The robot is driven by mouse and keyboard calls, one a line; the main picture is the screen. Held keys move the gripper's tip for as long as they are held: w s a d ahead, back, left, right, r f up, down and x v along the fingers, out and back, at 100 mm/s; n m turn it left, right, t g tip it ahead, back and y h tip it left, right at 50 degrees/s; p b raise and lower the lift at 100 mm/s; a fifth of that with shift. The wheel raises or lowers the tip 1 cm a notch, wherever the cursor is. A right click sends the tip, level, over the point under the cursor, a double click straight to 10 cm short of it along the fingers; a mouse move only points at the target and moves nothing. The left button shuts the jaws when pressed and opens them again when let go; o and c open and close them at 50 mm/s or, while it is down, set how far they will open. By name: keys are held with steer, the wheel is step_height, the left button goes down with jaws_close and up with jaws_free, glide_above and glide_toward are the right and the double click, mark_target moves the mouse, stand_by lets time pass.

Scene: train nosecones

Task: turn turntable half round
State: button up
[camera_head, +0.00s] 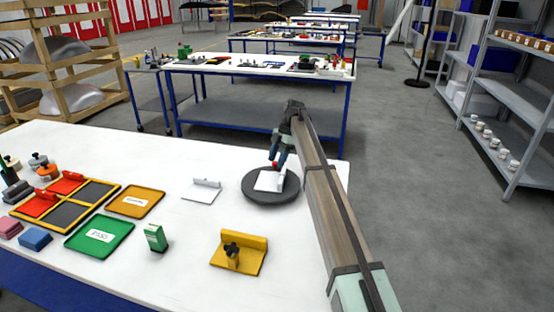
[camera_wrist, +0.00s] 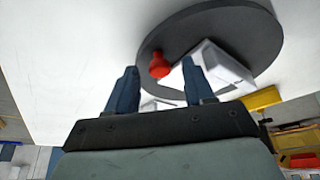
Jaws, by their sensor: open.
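The turntable (camera_head: 262,199) is a dark grey round disc on the white table, near its right end. A white block-like piece (camera_head: 269,181) lies on it. A small red knob (camera_wrist: 159,66) stands on the disc near its rim in the wrist view. The turntable also shows there (camera_wrist: 215,25), with the white piece (camera_wrist: 222,68) beside the knob. My gripper (camera_head: 278,166) is above the turntable; in the wrist view its two blue fingers (camera_wrist: 158,80) are apart, with the red knob appearing between and beyond them. I cannot tell how far the knob is from the fingertips.
A white plate with an upright part (camera_head: 202,192) lies left of the turntable. A yellow fixture with a black knob (camera_head: 240,254) stands in front. Further left are a green tray (camera_head: 99,235), an orange tray (camera_head: 134,203) and a yellow-framed divided tray (camera_head: 62,222).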

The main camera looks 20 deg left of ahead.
steer(key=v, duration=1.3)
steer(key=shift+d+r, duration=0.15)
steer(key=shift+r, duration=0.1)
steer(key=shift+w, duration=0.1)
